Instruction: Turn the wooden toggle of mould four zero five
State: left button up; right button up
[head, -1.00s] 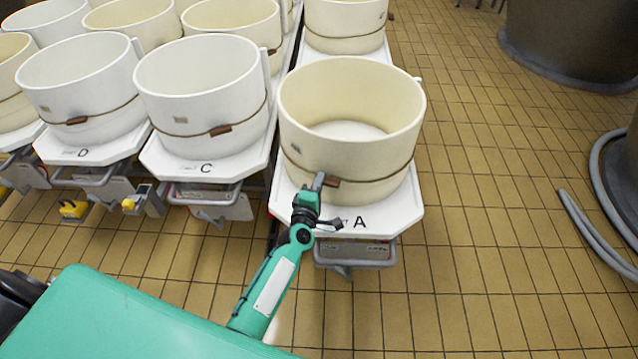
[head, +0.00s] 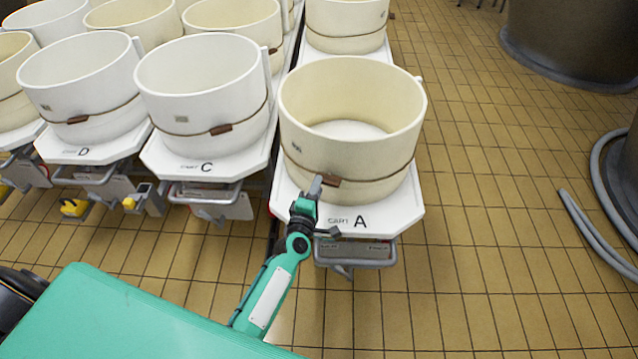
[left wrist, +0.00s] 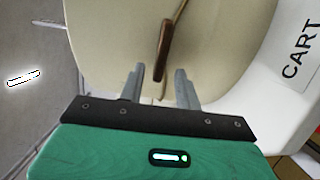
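A cream mould (head: 350,110) stands on the white cart marked A (head: 395,215), with a cord around its lower wall. A brown wooden toggle (head: 330,180) sits on that cord at the front. My left gripper (head: 316,185) is at the mould's front, just left of the toggle. In the left wrist view the toggle (left wrist: 163,50) lies at a slant against the mould wall (left wrist: 210,35), just beyond the fingertips. The left gripper (left wrist: 160,78) is open, its two fingers apart with nothing gripped between them. The mould's number is too small to read. My right gripper is out of view.
White moulds on carts C (head: 205,85) and D (head: 85,90) stand to the left, with more moulds behind. The tiled floor (head: 480,200) at right is clear up to a grey hose (head: 595,230) and a dark vat (head: 570,40).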

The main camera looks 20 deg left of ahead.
pick_arm(q)
jog(key=s, duration=1.1)
jog(key=shift+d, duration=0.15)
